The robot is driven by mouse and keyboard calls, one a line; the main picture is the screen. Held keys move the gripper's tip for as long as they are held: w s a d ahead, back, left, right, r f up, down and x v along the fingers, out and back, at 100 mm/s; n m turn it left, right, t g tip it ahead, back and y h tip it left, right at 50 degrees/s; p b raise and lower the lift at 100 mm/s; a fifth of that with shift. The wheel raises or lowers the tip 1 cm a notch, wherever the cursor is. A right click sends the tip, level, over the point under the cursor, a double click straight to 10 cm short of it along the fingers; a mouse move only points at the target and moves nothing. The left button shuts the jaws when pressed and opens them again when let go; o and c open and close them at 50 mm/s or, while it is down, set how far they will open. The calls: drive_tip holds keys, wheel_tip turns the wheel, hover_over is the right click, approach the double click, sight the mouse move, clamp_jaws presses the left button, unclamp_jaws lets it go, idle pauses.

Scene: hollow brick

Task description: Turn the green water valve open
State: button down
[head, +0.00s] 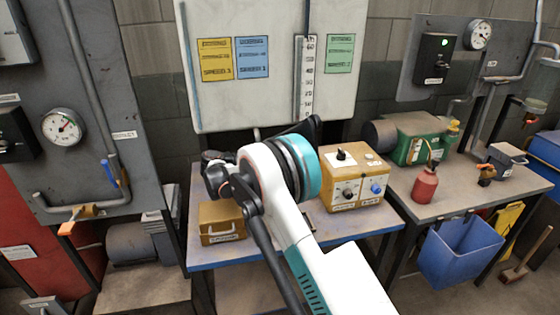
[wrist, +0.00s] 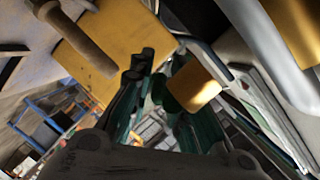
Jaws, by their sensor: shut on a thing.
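My gripper (wrist: 155,76) shows in the wrist view with its dark fingers close together. It is shut on a dark green piece that looks like the valve's handle, mostly hidden by the fingers. A yellow-brown cylindrical part (wrist: 196,88) sits right beside the right fingertip. I cannot tell how far the handle is turned. In the head view my white and teal arm stretches over the blue-edged table, and its dark end hides the jaws. No green valve can be made out there. A blue lever (head: 109,173) and an orange-handled brass valve (head: 80,216) show on the left panel.
An ochre box (head: 222,223) and a yellow control box (head: 349,184) stand on the table. A green motor (head: 408,138) and red bottle (head: 425,184) stand on the right bench. A pale pipe (wrist: 258,35) runs close by in the wrist view.

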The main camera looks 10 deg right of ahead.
drive_tip(key=r+h+b, duration=0.1)
drive_tip(key=h, duration=0.1)
drive_tip(key=shift+a+r+n+h+b, duration=0.1)
drive_tip(key=shift+n+h+b, duration=0.2)
drive_tip(key=shift+a+r+t+h+b, duration=0.15)
drive_tip(key=shift+r+t+h+b, duration=0.15)
drive_tip(key=shift+r+h, duration=0.45)
drive_tip(key=shift+f, duration=0.1)
drive_tip(key=c, duration=1.7)
unclamp_jaws()
drive_tip(key=shift+n, duration=0.3)
